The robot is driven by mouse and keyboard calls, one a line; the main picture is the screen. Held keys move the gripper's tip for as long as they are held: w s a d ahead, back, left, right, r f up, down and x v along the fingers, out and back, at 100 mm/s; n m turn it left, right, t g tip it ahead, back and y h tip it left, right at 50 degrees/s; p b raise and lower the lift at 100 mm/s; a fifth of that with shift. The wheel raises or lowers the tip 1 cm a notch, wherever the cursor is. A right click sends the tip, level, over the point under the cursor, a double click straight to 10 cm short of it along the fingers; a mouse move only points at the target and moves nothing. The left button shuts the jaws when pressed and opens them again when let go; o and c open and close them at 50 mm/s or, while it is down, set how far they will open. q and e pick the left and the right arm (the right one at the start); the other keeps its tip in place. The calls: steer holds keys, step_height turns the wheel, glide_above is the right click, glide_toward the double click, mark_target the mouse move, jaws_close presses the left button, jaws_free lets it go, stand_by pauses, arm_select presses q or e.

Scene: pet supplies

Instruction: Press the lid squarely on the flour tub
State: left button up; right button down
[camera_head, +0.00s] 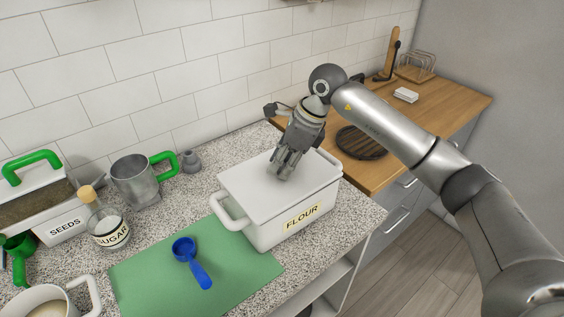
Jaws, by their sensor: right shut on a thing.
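The white flour tub (271,232), with a FLOUR label and a loop handle at each end, stands on the speckled counter, partly on the green mat. Its flat white lid (250,182) lies over the tub's top. I cannot tell whether its edge is fully seated all round. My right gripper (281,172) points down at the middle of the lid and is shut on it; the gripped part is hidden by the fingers. My left gripper is not in view.
On the green mat (145,285) lies a blue scoop (190,260). To the left are a sugar jar (109,232), a metal mug (137,182) with a green handle and a seeds tub (64,228). A wooden worktop (440,107) with a dark round board (361,142) is at right.

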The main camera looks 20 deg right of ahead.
steer(key=shift+f+b, duration=0.15)
steer(key=shift+b, duration=0.3)
stand_by(0.9)
stand_by(0.3)
steer(key=c, duration=1.1)
jaws_free()
steer(key=o, duration=0.5)
steer(key=shift+r+p, duration=1.9)
steer(key=shift+r, duration=1.6)
